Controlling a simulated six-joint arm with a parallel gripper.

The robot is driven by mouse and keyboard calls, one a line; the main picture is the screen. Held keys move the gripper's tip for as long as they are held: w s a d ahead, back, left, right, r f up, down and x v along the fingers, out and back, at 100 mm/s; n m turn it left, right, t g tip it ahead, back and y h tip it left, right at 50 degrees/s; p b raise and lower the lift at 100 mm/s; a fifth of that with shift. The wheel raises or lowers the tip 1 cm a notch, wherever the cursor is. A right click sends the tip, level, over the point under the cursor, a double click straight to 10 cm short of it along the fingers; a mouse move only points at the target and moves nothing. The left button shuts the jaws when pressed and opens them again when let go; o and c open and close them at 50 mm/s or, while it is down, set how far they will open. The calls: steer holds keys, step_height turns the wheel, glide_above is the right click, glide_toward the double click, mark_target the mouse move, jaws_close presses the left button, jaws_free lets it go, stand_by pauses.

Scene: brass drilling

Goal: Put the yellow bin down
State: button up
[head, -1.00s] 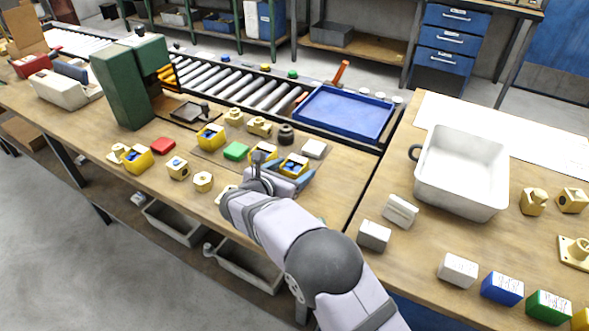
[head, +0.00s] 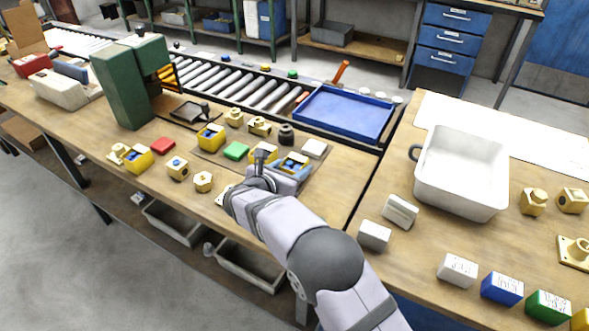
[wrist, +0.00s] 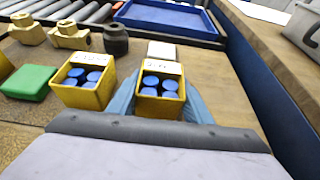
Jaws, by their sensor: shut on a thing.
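My gripper (wrist: 162,102) is shut on a yellow bin (wrist: 149,107) that holds several blue-topped pieces and has a white label along its far edge. The blue fingers press on its left and right sides. In the head view the held yellow bin (head: 292,161) is upright at the right of a row on the left bench. I cannot tell whether its base touches the surface. A second yellow bin (wrist: 83,92) with blue pieces stands close to its left, a small gap apart.
A green block (wrist: 27,82) lies further left, and a white block (wrist: 162,51) is just behind the held bin. A dark round part (wrist: 116,40) and brass fittings (wrist: 70,36) stand behind. The blue tray (head: 345,112) lies beyond. Bare bench shows to the right.

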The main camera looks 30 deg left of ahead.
step_height(320, 180, up, 10)
steer(key=w+d+r+m+h+p, duration=0.2)
steer(key=w+d+r+p, duration=0.25)
steer(key=d+r, duration=0.2)
steer(key=w+d+r+m+h+p, duration=0.1)
steer(key=w+d+r+h+p, duration=0.15)
steer(key=w+d+r, duration=0.45)
steer(key=w+d+r+m+g+h+p, duration=0.15)
steer(key=d+p, duration=0.45)
steer(key=d, duration=1)
steer(key=m+g+h+p, duration=0.4)
steer(key=m+g+h, duration=0.3)
steer(key=m, duration=0.2)
glide_above(510, 257)
step_height(510, 257, down, 8)
steer(key=r, duration=0.1)
steer(key=shift+f+y, duration=0.25)
steer(key=shift+y, duration=0.05)
steer(key=shift+f+p, duration=0.9)
steer(key=shift+f, duration=4.1)
